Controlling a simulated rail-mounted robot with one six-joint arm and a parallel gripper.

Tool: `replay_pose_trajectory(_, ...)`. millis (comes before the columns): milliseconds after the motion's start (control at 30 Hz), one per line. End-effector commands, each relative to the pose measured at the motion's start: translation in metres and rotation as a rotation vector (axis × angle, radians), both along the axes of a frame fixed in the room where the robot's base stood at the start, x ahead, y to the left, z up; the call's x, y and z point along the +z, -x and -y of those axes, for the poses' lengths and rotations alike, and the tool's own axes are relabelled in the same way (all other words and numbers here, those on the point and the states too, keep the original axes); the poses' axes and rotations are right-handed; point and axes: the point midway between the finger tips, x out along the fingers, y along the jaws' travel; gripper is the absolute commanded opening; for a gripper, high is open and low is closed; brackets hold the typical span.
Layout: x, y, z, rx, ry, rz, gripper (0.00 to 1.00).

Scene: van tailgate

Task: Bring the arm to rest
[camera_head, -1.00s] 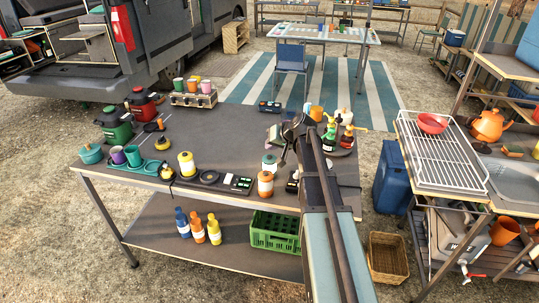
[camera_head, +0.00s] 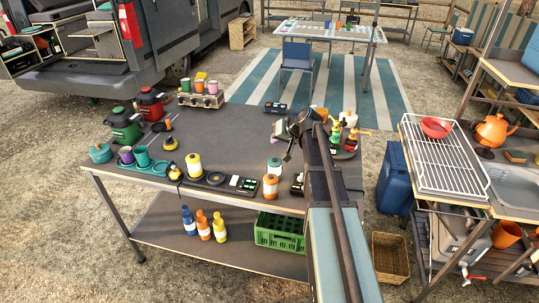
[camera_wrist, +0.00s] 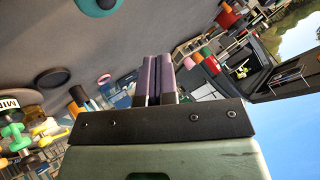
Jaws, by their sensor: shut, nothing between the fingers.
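My gripper (camera_head: 287,156) shows small and dark at the end of my folded arm, over the right part of the dark worktable (camera_head: 235,130) in the head view. In the wrist view my gripper's two purple-grey fingers (camera_wrist: 157,78) lie side by side, closed, with nothing held between them. The fingertips look clear of the things around them. Part of the tabletop behind my arm is hidden in the head view.
Jars such as the orange one (camera_head: 270,187), a green canister (camera_head: 125,126) and soap bottles (camera_head: 335,137) stand on the worktable. A green crate (camera_head: 279,233) is on its lower shelf. A blue box (camera_head: 394,178) and a sink unit with a white rack (camera_head: 440,165) stand right.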

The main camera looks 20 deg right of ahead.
Motion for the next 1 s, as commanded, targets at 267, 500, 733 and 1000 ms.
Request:
replay_pose_trajectory(267, -0.017, 0.045, -0.011, -0.005, 0.012, -0.167, 0.00)
replay_pose_trajectory(500, -0.050, 0.212, -0.132, 0.124, 0.295, -0.607, 0.00)
replay_pose_trajectory(733, -0.052, 0.264, -0.209, 0.289, 0.475, -0.657, 0.00)
replay_pose_trajectory(1000, -0.052, 0.261, -0.213, 0.298, 0.475, -0.651, 0.00)
